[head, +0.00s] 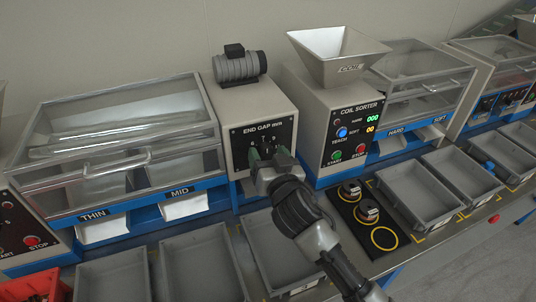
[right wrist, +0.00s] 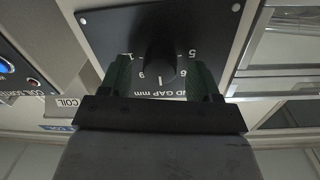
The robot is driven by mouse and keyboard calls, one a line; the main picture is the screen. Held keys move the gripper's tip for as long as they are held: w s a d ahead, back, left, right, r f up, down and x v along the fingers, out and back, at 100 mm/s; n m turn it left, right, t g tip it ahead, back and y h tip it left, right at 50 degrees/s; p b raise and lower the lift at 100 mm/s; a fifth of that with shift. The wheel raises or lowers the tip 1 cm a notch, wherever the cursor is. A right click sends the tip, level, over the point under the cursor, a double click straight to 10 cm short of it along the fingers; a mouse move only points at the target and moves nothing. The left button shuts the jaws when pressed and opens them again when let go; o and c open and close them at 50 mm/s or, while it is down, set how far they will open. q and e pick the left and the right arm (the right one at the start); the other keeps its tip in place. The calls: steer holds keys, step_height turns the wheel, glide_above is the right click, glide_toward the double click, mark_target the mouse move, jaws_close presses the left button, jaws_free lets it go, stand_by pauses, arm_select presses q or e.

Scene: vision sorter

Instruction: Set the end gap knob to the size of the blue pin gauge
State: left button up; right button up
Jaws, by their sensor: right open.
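The end gap knob (right wrist: 160,62) is a dark round knob on the black END GAP mm panel (right wrist: 105,24). My right gripper (head: 262,152) is at this panel in the head view. In the right wrist view the open green fingers (right wrist: 162,82) stand on either side of the knob; I cannot tell whether they touch it. The dial is upside down there, with a short white mark at the knob's lettering side. The exact setting is unclear. My left gripper is out of view.
The COIL SORTER box (head: 340,125) stands right of the panel, with a hopper (head: 336,52) above. A small blue object (head: 489,166) is at a grey tray on the right. Grey trays (head: 200,265) line the front. One yellow mat ring (head: 384,237) is empty.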

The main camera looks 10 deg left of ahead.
steer(key=shift+w+a, duration=0.1)
steer(key=c, duration=0.9)
steer(key=n+p, duration=0.1)
steer(key=n, duration=0.3)
steer(key=shift+n+p, duration=0.3)
steer(key=shift+p, duration=0.05)
steer(key=n+p, duration=0.1)
steer(key=n, duration=0.4)
steer(key=shift+y, duration=0.3)
steer(key=shift+n, duration=0.3)
